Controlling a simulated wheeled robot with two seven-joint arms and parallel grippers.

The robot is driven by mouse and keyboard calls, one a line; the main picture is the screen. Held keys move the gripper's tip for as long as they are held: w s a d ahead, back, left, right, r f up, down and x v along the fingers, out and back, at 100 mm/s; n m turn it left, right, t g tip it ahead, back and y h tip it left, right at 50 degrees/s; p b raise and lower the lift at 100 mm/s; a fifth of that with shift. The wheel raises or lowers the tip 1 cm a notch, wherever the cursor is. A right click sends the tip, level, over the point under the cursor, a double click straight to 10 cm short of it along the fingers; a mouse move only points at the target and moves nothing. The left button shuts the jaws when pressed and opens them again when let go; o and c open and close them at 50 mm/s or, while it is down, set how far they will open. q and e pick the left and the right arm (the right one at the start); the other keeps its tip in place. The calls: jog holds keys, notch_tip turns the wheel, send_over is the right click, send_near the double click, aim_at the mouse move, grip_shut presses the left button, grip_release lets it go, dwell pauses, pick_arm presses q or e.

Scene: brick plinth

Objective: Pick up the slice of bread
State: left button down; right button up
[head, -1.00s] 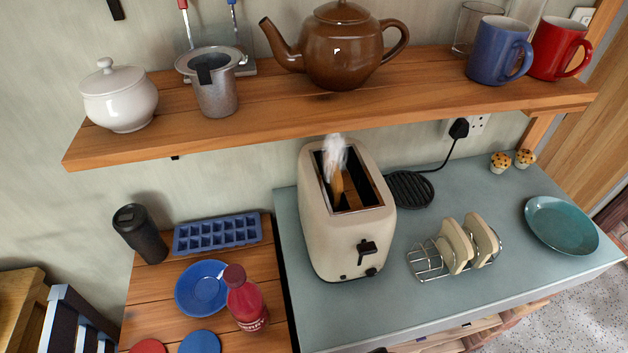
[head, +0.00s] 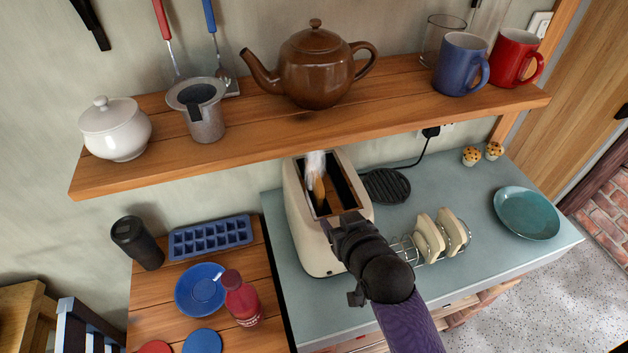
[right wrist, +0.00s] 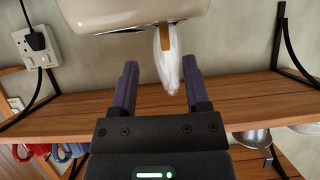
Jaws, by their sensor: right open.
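A narrow brown slice of bread (head: 319,189) stands on edge in a slot of the cream toaster (head: 307,238), with a white wispy shape over its top; I cannot tell whether that is smoke. In the right wrist view the slice (right wrist: 163,40) and the white shape show beyond and between my fingertips, apart from them. My right gripper (head: 342,224) is open and empty, over the toaster's front end. It hides the toaster's lever. Two pale bread slices (head: 430,237) stand upright in a wire rack to the right. My left gripper is not in view.
A wooden shelf (head: 255,140) runs above and behind the toaster, carrying a brown teapot (head: 313,68), pots and mugs. A black round trivet (head: 386,186) and cord lie behind right. A teal plate (head: 527,213) is at right. A red bottle (head: 242,300) stands at left.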

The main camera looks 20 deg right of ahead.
aim_at(322, 192)
jog(key=w, duration=0.1)
jog(key=w+r+t, duration=0.1)
jog(key=w, duration=0.1)
jog(key=shift+w, duration=0.2)
jog(key=x, duration=0.2)
jog(key=b+x, duration=0.1)
jog(key=x, duration=0.2)
jog(key=b+x, duration=0.1)
jog(key=x, duration=0.2)
jog(key=shift+w+a+f, duration=0.1)
jog(key=shift+a+f, duration=0.2)
jog(key=shift+c, duration=0.6)
grip_shut()
